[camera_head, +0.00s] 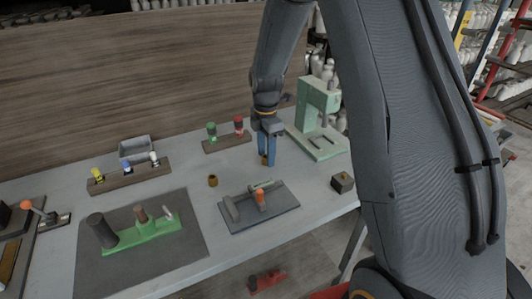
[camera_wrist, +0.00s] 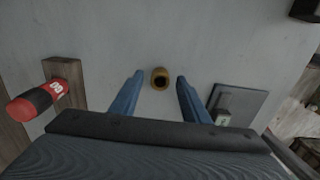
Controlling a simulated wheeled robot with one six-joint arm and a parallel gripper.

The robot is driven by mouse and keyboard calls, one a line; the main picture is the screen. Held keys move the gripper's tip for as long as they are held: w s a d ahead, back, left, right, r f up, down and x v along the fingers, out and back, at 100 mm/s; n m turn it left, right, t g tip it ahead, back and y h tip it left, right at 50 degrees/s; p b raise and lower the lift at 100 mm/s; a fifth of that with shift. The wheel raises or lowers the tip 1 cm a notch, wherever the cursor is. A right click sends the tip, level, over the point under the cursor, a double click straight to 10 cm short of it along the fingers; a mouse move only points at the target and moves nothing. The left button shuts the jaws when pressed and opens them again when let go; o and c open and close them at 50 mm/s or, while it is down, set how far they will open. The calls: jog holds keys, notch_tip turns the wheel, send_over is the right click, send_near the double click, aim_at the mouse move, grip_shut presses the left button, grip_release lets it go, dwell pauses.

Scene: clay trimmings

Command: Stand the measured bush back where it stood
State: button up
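A small brass bush (camera_head: 265,160) stands on the grey table beneath my gripper. In the wrist view this bush (camera_wrist: 160,77) shows its dark bore and sits between the two blue fingers, with a gap on each side. My gripper (camera_head: 267,154) points down and is open around it; the wrist view also shows the open fingers (camera_wrist: 160,76). A second, similar brass bush (camera_head: 212,181) stands alone on the table to the left. I cannot tell from the frames which bush is the measured one.
A wooden holder (camera_head: 226,144) with green and red-handled gauges stands behind left. The red-handled gauge (camera_wrist: 32,104) is near the fingers in the wrist view. A fixture plate (camera_head: 280,219) lies in front, a green press (camera_head: 318,110) behind right, and a dark block (camera_head: 342,182) at right.

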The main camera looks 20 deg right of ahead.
jog(key=shift+r, duration=0.1)
notch_tip(320, 180, up, 12)
jog(key=b, duration=0.3)
jog(key=s+f+m, duration=0.2)
jog(key=s+m, duration=0.4)
jog(key=s, duration=0.2)
jog(key=s+f+m, duration=0.3)
jog(key=s+m, duration=0.4)
jog(key=s, duration=0.1)
jog(key=s+f+m, duration=0.3)
jog(key=s+m, duration=0.4)
jog(key=s, duration=0.1)
jog(key=shift+t, duration=0.4)
